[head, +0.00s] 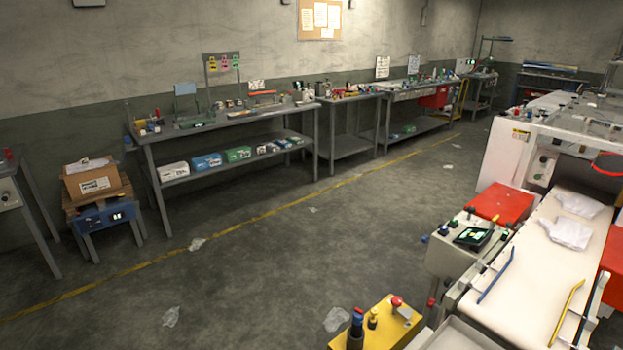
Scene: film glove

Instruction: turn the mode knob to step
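No knob can be read as the mode knob with certainty; labels are too small. A grey control box (452,256) with a small lit screen (473,236) and several dark knobs or buttons stands at the right, beside the conveyor. A yellow control box (376,336) at the bottom carries a red mushroom button (396,302) and dark upright controls (356,324). A round dial (541,168) shows on the front of the white machine. Neither of my grippers is in view.
Workbenches (240,122) line the back wall. A box on a stool (92,184) stands left. The middle floor is open, with scattered film scraps (338,318).

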